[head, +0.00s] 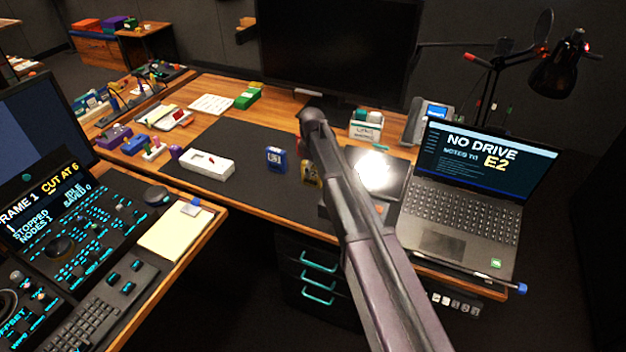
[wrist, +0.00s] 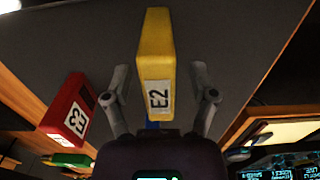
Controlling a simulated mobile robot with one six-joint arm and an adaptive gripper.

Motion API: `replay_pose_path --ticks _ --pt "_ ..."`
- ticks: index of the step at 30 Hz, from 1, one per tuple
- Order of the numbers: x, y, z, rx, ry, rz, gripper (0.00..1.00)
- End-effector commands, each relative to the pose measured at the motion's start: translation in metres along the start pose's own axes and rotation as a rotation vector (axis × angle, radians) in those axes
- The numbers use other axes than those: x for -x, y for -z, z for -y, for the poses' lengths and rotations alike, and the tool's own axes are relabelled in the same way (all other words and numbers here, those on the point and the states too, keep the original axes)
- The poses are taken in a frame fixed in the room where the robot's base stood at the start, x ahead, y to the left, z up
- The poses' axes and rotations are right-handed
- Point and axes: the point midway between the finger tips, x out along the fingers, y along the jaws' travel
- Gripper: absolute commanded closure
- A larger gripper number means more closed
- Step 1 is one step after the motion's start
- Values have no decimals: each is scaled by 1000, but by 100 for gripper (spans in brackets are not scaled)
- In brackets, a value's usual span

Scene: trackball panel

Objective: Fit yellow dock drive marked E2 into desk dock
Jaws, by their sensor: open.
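The yellow drive marked E2 (wrist: 157,50) stands between the fingers of my gripper (wrist: 160,78) in the wrist view. The fingers are open, one on each side, with a gap to the drive on both sides. In the head view only a part of the yellow drive (head: 311,174) shows beside my arm, which hides my gripper. I cannot tell for certain which item is the desk dock; a white box with a dark slot (head: 207,164) lies on the dark desk mat to the left.
A red drive marked E3 (wrist: 68,112) stands close to the yellow one. A blue drive (head: 276,159) is left of my arm. A laptop (head: 470,190) reading "NO DRIVE" and "E2" is at the right. The mat (head: 240,138) has bare room behind the blue drive.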

Motion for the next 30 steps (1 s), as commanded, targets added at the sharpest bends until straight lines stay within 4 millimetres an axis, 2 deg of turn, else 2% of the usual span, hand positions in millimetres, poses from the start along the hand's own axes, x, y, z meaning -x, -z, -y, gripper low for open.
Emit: replay_pose_path --ticks 3,22,27,30 --pt "-6 0 0 0 0 0 26" --pt "-5 0 0 0 0 0 26" --pt "-5 0 0 0 0 0 76" --pt "-5 0 0 0 0 0 100"
